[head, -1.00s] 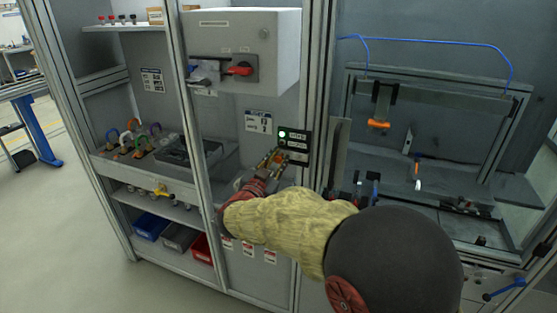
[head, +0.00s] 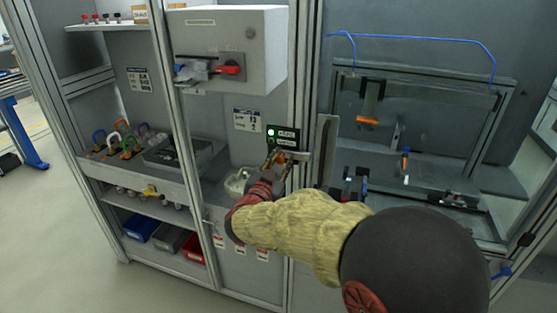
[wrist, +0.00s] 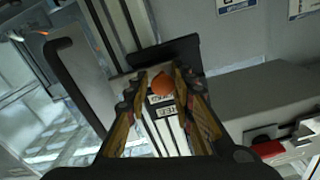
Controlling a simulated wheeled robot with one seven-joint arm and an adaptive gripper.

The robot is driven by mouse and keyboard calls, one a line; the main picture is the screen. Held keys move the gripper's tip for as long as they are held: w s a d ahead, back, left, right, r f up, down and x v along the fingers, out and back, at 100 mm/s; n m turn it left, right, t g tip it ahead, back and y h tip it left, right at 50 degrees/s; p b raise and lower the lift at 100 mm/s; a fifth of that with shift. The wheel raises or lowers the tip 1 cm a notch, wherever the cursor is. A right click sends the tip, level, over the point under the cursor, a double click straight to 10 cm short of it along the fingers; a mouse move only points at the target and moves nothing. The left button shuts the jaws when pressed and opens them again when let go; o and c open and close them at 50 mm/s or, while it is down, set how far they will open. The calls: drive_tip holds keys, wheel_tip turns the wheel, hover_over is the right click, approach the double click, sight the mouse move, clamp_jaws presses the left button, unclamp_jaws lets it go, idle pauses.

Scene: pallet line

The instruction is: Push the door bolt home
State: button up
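The knob may belong to the door bolt; I cannot tell for sure. Gaps seem to show on both sides of it, and contact is unclear. In the head view my gripper and forearm hide the bolt area.
A grey box (head: 228,45) with a red handle (head: 230,70) juts out at upper left. A narrow upright grey plate (head: 325,150) stands just right of my gripper. Shelves with padlocks (head: 126,143) are left; a framed bay with an orange handle (head: 366,121) is right.

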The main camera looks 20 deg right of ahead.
drive_tip(key=o, duration=0.4)
drive_tip(key=shift+s, duration=0.1)
drive_tip(key=v, duration=1.2)
